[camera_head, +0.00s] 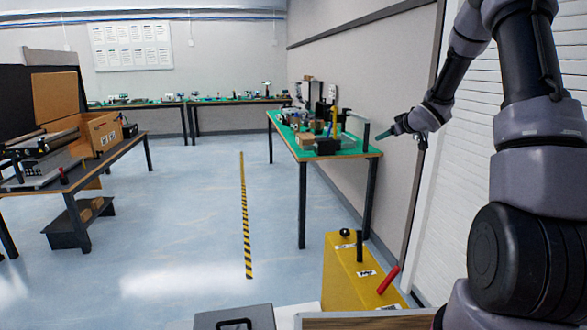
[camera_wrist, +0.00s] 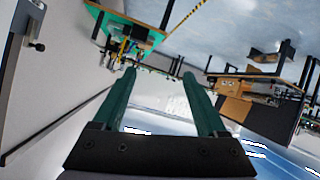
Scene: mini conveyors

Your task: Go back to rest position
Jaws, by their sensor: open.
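My gripper (camera_head: 384,135) is held out in the air at the right of the head view, near the right end of the green-topped table and in front of the light wall. In the wrist view, its two green fingers (camera_wrist: 158,88) stand apart with nothing between them. My arm rises at the right of the head view, with its forearm bent down to the left toward the gripper. The wrist view is tilted, with the room turned over.
The green-topped table (camera_head: 357,154) holds several small items. A yellow box (camera_head: 345,275) with a red handle stands in front. A table at left (camera_head: 125,147) bears an open cardboard box (camera_head: 100,130) and a mini conveyor (camera_head: 40,165). The floor between, with a striped line (camera_head: 245,215), is clear.

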